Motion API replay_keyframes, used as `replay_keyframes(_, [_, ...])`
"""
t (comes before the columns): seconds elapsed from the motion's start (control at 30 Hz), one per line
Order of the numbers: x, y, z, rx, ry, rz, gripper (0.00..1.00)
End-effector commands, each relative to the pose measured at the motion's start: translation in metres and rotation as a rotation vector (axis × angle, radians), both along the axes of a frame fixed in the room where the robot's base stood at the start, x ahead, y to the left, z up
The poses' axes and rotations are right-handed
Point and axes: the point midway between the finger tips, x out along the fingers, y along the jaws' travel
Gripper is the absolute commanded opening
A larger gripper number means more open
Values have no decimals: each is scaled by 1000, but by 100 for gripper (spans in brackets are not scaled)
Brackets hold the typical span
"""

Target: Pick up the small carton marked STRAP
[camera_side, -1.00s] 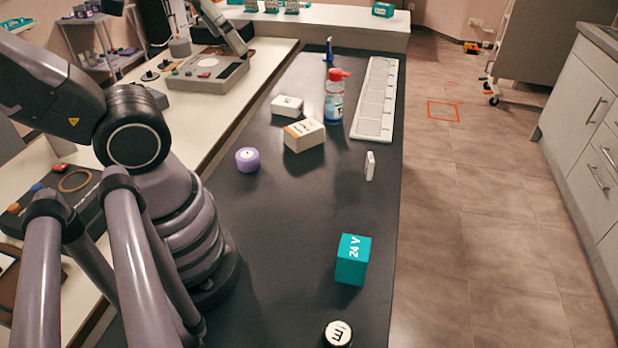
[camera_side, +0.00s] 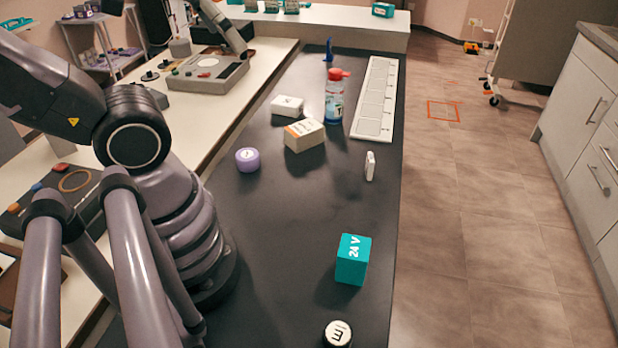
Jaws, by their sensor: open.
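Two small cartons lie near the middle of the dark worktop. One is cream with an orange edge (camera_side: 308,140), and the other is a flatter white box (camera_side: 287,107) just behind it. Both carry dark print too small to read, so I cannot tell which is marked STRAP. A small white upright piece (camera_side: 370,166) stands to their right, also unreadable. A teal box marked 24 V (camera_side: 352,262) is nearer the front. My arm fills the left side, and my gripper is outside the picture.
A red-capped spray bottle (camera_side: 334,98) stands right of the cartons, beside a long white tray (camera_side: 387,62). A purple round container (camera_side: 247,160) sits to their left. A round piece with a white top (camera_side: 338,333) is at the front. The worktop's middle is clear.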

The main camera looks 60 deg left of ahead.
Motion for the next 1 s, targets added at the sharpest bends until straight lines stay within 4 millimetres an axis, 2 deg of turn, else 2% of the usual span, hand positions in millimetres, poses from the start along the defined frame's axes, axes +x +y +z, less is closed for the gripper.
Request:
replay_keyframes(0.27, [0, 0, 0, 1, 0, 2, 100])
replay_keyframes(0.37, [10, 8, 1, 25, 1, 32, 100])
replay_keyframes(0.47, [36, 32, 2, 95, -1, 110, 100])
replay_keyframes(0.67, [123, 116, -7, 294, -35, 270, 100])
replay_keyframes(0.77, [166, 156, -26, 353, -51, 284, 100])
replay_keyframes(0.87, [201, 192, -60, 364, -54, 264, 100])
replay_keyframes(0.97, [227, 222, -107, 326, -38, 223, 100])
replay_keyframes(1.0, [233, 231, -129, 297, -27, 204, 100])
